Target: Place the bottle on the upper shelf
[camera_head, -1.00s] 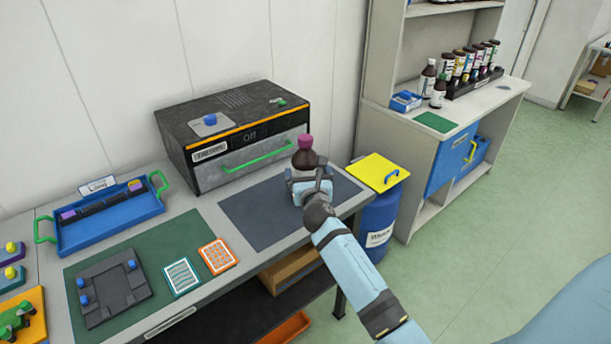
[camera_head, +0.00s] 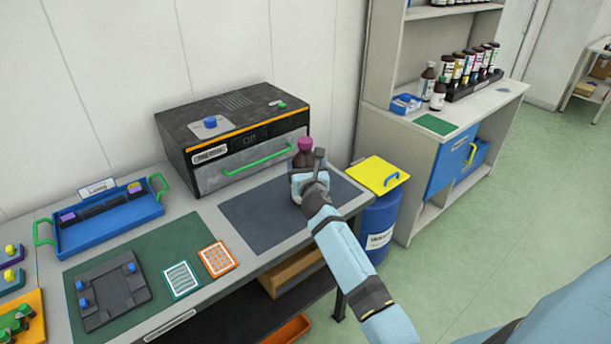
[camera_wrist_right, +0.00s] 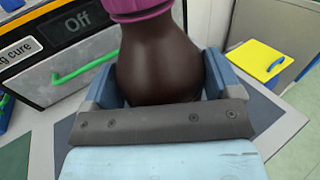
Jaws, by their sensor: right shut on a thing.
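A dark brown bottle with a magenta cap (camera_head: 305,145) stands upright over the dark grey mat (camera_head: 262,212) in front of the oven. My right gripper (camera_head: 309,180) is shut around the bottle's body. In the right wrist view the brown bottle (camera_wrist_right: 160,58) sits between the two blue-grey fingers of the gripper (camera_wrist_right: 160,85). Whether its base touches the mat is hidden by the gripper. The shelf unit (camera_head: 385,60) stands at the right, with its upper shelf (camera_head: 440,8) at the top edge of the view. My left gripper is not in view.
The black oven (camera_head: 232,135) with a green handle stands behind the bottle. A blue bin with a yellow lid (camera_head: 372,172) stands between table and shelf unit. Several bottles fill a black rack (camera_head: 476,83) on the unit's counter. A blue tray (camera_head: 105,218) lies at left.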

